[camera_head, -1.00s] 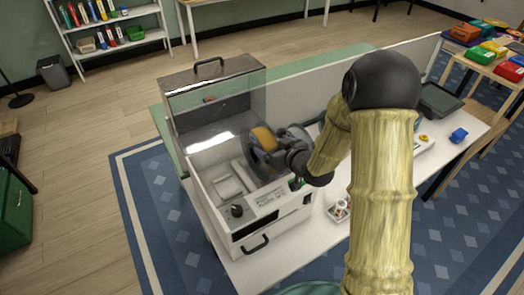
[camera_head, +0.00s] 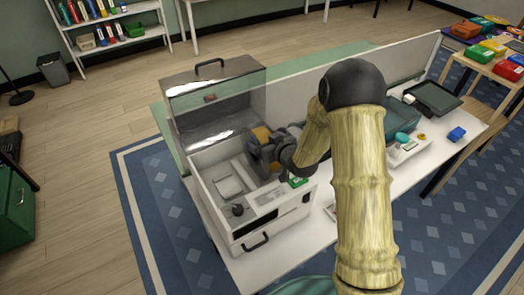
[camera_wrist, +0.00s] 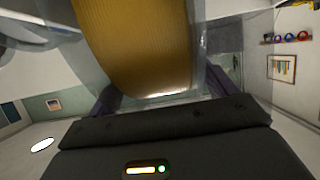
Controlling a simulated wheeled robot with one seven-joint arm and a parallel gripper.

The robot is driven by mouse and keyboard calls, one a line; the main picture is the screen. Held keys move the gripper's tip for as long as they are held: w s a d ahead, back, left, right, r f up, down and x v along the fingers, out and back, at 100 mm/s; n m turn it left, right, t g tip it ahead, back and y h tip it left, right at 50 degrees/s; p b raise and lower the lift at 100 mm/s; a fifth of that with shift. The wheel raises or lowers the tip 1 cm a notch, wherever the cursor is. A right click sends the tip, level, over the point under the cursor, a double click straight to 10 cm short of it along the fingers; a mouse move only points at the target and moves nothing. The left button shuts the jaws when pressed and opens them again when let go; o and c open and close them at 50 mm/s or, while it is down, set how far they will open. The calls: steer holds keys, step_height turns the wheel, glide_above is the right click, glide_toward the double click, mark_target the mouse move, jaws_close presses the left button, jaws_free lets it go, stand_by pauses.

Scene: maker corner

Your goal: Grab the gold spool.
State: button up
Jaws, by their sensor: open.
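The gold spool (camera_head: 262,134) is at the open front box, mostly hidden behind my gripper and wrist in the head view. In the wrist view the gold spool (camera_wrist: 140,45) fills the upper middle, with clear flanges at its sides. My gripper (camera_wrist: 160,88) is open, with a dark finger showing on either side of the spool's lower edge. I cannot tell whether the fingers touch it. In the head view my gripper (camera_head: 272,150) is over the right side of the box.
The white box (camera_head: 226,200) has its clear lid (camera_head: 215,100) raised behind it.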

jaws_close()
steer(key=shift+r, duration=0.1)
stand_by(0.4)
steer(key=shift+w+r, duration=0.1)
steer(key=shift+r, duration=0.45)
step_height(320, 180, up, 9)
steer(key=shift+b, duration=0.8)
